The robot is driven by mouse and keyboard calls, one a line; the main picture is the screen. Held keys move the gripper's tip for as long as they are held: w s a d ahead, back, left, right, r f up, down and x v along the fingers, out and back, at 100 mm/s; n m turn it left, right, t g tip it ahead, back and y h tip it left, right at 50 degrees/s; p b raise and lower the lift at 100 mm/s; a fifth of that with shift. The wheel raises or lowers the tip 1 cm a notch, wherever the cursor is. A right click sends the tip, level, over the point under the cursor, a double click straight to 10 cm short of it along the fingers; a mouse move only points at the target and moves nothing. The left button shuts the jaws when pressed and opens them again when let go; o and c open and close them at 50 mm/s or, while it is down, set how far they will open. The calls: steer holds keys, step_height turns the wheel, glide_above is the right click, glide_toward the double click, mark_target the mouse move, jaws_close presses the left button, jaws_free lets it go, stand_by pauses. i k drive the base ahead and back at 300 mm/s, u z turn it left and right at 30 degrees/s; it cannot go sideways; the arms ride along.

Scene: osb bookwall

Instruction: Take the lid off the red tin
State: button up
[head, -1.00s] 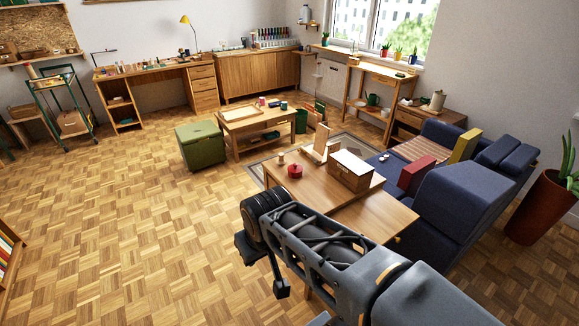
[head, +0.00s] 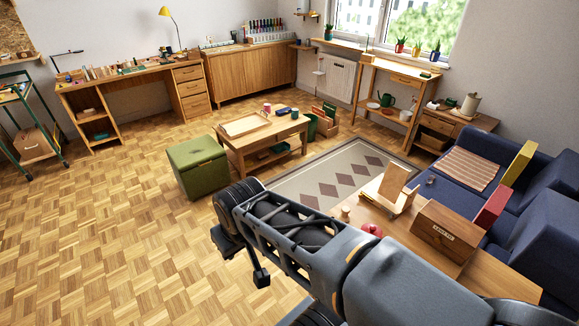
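A small red tin (head: 372,230) with a rounded top stands on the wooden table (head: 480,272) at the lower right. My arm crosses in front and hides its lower part. I cannot make out the seam between lid and body. My gripper (head: 262,277) seems to be the small dark end hanging below my folded arm, over the floor to the left of the table and well apart from the tin. Its fingers are too small and dark to read.
A wooden box (head: 444,238) and a wooden stand (head: 392,188) share the table with the tin. A blue sofa (head: 466,141) stands behind them on the right. A green chest (head: 197,166) and a low table (head: 268,140) stand further back. The floor at left is clear.

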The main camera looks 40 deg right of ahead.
mark_target(372, 228)
steer(key=i, duration=2.4)
steer(key=z, duration=4.05)
steer(key=i, duration=0.5)
steer(key=u, duration=0.05)
